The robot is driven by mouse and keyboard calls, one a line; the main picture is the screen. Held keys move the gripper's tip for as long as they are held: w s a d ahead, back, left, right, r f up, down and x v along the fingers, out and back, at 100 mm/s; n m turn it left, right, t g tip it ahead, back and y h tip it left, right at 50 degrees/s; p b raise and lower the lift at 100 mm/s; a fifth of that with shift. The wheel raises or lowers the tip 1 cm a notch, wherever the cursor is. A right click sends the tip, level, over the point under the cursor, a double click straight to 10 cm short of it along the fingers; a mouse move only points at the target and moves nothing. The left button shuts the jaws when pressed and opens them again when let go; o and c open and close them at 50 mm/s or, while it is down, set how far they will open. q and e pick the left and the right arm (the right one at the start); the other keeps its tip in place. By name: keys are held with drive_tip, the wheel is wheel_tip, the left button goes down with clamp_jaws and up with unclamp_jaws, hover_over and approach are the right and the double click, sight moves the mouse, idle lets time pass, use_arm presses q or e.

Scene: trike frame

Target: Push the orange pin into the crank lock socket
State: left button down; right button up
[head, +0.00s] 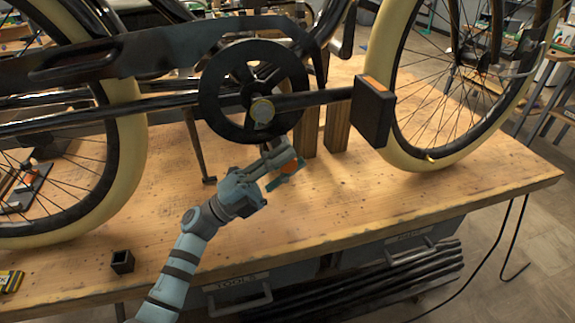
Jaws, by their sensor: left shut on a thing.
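My left gripper (284,167) reaches up from the lower left, over the wooden bench, and is shut on the orange pin (292,165). Only part of the orange pin shows between and beyond the fingers. The gripper is just below the dark round chainring (294,92). The crank hub (262,111), with a pale cap, sits at the chainring's lower middle, above and left of the pin. I cannot make out the crank lock socket clearly. The pin shows apart from the hub. My right gripper is not in view.
A black pedal (373,112) with an orange strip juts out on the right. Wooden blocks (337,128) stand behind the gripper. Cream-tyred wheels flank the crank. A small black square holder (122,262) stands at the lower left. The bench's (450,195) front right is clear.

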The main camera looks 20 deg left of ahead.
use_arm(q)
drive_tip(key=c, duration=1.2)
unclamp_jaws()
drive_tip(key=v, duration=0.7)
drive_tip(key=shift+a, duration=0.25)
drive_tip(key=shift+s+f, duration=0.15)
drive_tip(key=shift+f, duration=0.05)
